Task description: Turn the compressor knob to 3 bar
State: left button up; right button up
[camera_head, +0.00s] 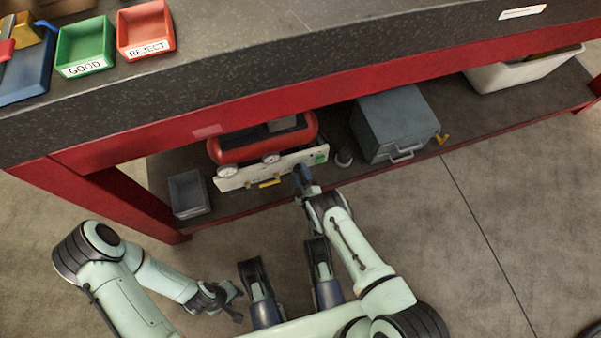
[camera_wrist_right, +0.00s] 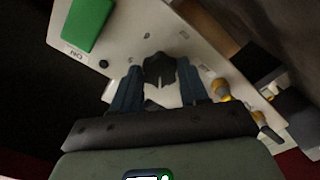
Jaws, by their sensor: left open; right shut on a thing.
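The compressor is a red tank (camera_head: 240,146) with a pale front panel (camera_head: 246,178) on the shelf under the bench. Two round gauges (camera_head: 271,157) sit along the panel's top; their readings are too small to tell. My right gripper (camera_head: 300,174) is at the panel's right part and hides the knob in the head view. In the right wrist view, the dark knob (camera_wrist_right: 159,69) sits between the blue fingertips of my right gripper (camera_wrist_right: 158,82), which is shut on it. My left gripper (camera_head: 228,298) is open and empty, low over the floor, away from the compressor.
A green switch (camera_wrist_right: 90,22) marked ON and yellow-handled fittings (camera_wrist_right: 221,90) are on the panel near the right gripper. The bench edge (camera_head: 300,83) overhangs.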

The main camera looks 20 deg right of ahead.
jog(key=shift+w+n, duration=0.1)
jog(key=shift+n, duration=2.1)
jog(key=o, duration=1.1)
jog(key=shift+c, duration=0.2)
